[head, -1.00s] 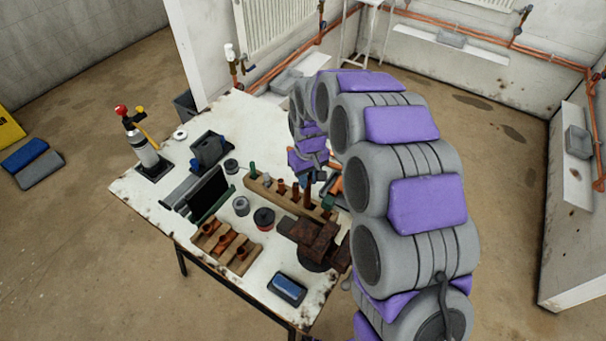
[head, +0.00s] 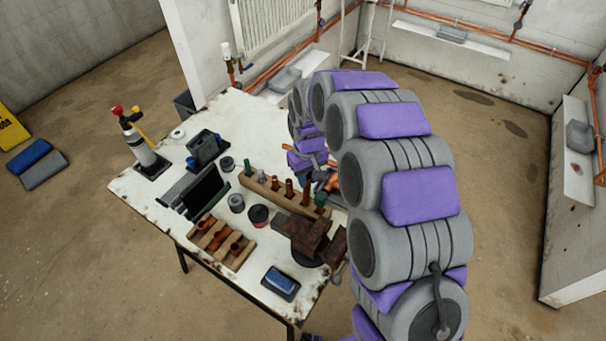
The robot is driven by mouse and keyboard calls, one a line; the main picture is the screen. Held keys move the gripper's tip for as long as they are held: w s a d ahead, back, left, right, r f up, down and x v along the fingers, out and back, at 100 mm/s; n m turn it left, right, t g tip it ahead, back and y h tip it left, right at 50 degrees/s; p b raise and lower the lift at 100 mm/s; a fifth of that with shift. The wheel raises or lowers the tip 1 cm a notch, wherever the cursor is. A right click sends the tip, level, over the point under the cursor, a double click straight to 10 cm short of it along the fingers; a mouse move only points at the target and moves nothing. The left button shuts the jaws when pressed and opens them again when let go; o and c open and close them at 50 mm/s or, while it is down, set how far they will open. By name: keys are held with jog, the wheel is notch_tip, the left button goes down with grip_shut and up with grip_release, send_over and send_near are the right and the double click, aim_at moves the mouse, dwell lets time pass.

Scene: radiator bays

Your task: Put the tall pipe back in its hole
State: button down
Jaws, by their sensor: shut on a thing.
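The wooden pipe rack (head: 265,190) lies across the middle of the workbench, with several short copper and green-topped pieces standing along it. The tall pipe (head: 305,192), brown and upright, shows at the right part of the rack. My gripper (head: 303,175) is small in the view, just above the tall pipe and below the purple-padded arm end, and is shut on it. The jaws are partly hidden. I cannot tell whether the pipe's lower end is inside a hole or just over it.
A rusty vise (head: 312,238) stands close in front of the rack. A slotted wooden holder (head: 222,243), a blue-topped box (head: 280,283), round tins (head: 258,215) and a torch bottle (head: 140,145) share the workbench (head: 150,205). Bare bench lies at the back.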

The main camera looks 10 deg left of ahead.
jog(key=f, duration=0.1)
jog(key=a+f, duration=0.1)
jog(key=f, duration=0.2)
jog(key=shift+a, duration=0.4)
jog(key=c, duration=1.1)
grip_release()
jog(key=shift+a, duration=0.25)
jog(key=shift+o, duration=1)
jog(key=shift+w+d, duration=0.1)
jog(key=shift+d+r, duration=0.1)
jog(key=shift+d, duration=0.05)
notch_tip(320, 180, up, 7)
jog(key=p, duration=0.3)
